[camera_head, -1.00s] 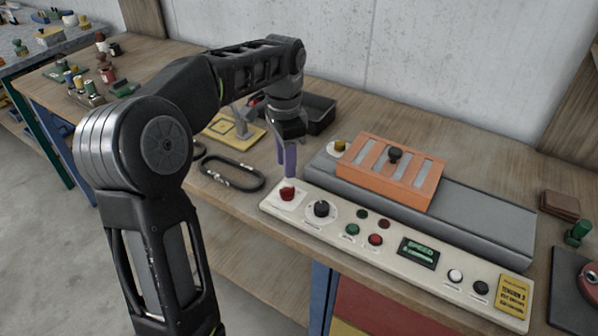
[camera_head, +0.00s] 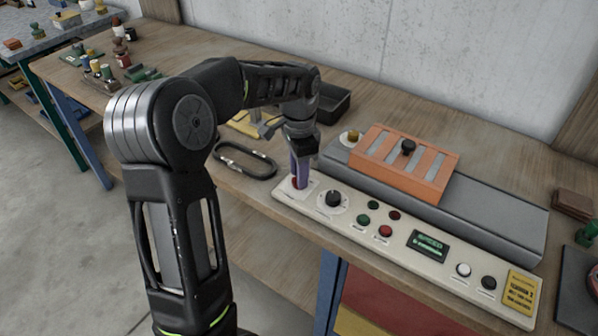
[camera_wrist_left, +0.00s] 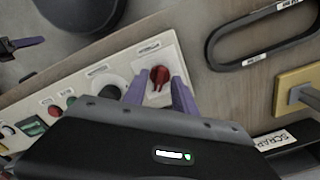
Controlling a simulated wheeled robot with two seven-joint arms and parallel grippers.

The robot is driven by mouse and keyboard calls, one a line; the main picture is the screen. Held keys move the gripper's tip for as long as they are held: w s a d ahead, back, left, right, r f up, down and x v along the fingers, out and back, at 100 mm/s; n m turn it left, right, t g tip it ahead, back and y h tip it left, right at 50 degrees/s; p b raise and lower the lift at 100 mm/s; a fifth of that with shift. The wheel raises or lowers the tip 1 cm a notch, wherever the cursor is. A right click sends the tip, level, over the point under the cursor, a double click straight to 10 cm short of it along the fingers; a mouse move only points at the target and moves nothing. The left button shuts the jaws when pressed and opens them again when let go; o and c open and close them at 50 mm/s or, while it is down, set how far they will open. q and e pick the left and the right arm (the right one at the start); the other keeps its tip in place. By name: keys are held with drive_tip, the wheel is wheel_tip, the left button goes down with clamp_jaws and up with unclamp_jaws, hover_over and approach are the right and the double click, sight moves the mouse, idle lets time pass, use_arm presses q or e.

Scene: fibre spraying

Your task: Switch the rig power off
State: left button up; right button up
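The long cream control panel (camera_head: 400,243) lies along the bench's front edge, with a lit green speed display (camera_head: 428,245). A red rotary knob (camera_wrist_left: 158,77) sits on a white plate at the panel's left end. My left gripper (camera_head: 299,184) points down at this knob and mostly hides it in the head view. In the left wrist view its two purple fingers (camera_wrist_left: 160,88) stand apart, one on each side of the knob. I cannot tell whether they touch it. A dark part with a purplish tip (camera_wrist_left: 24,43), apparently my right gripper, shows at that view's upper left edge.
A black dial (camera_head: 333,199) and several buttons sit right of the red knob. Behind the panel is a grey unit with an orange slotted cover (camera_head: 385,178). A black oval loop (camera_head: 240,160) lies left of the gripper. A black tray (camera_head: 330,103) stands behind.

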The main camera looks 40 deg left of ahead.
use_arm(q)
drive_tip(key=shift+f, duration=0.3)
clamp_jaws()
idle(0.5)
